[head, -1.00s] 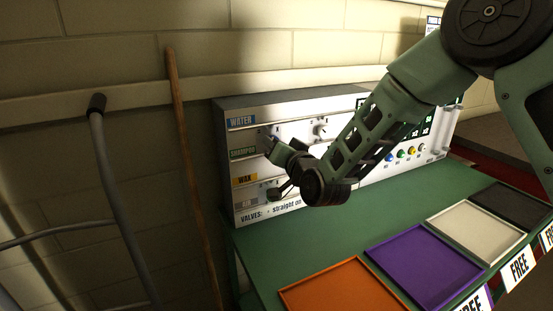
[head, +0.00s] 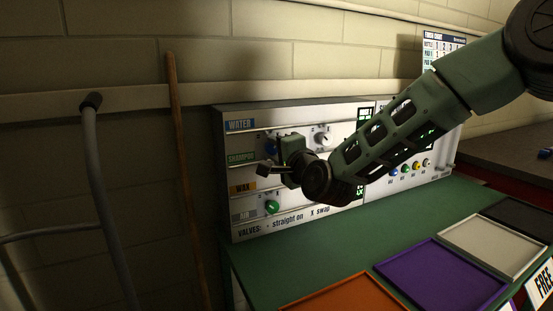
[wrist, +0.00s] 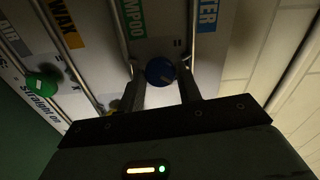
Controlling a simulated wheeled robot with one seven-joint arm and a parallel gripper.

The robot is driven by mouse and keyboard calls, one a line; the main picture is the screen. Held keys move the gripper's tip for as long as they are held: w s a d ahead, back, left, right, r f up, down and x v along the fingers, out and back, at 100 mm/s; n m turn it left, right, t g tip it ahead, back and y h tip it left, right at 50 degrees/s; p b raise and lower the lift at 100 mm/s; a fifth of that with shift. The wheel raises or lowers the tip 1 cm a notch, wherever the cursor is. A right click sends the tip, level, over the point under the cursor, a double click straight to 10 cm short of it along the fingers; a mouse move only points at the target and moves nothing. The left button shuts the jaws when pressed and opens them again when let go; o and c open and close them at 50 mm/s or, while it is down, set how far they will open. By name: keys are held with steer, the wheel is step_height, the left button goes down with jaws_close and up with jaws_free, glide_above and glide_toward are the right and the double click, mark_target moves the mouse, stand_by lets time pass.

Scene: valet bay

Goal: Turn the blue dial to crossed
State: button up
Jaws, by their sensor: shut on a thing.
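The blue dial (wrist: 160,71) is on the white panel (head: 290,222), on the line between the WATER and SHAMPOO labels. In the wrist view it sits between my two fingers, with a pale line across its face and an "=" mark beside it. My gripper (wrist: 160,85) is shut on it. In the head view my gripper (head: 272,158) is at the panel and hides most of the blue dial (head: 270,147). The print at the panel's foot gives "=" as straight on and "X" as swap.
A green dial (head: 271,207) is lower on the panel, and a white knob (head: 321,136) is to the right. Orange (head: 345,292), purple (head: 440,275) and white (head: 494,247) trays lie on the green bench. A wooden pole (head: 183,170) leans at the left.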

steer(key=shift+m+b, duration=0.3)
steer(key=shift+m, duration=0.4)
steer(key=o, duration=1)
steer(key=shift+s, duration=0.1)
steer(key=b+v, duration=0.1)
steer(key=v, duration=1.6)
steer(key=shift+s+d, duration=0.1)
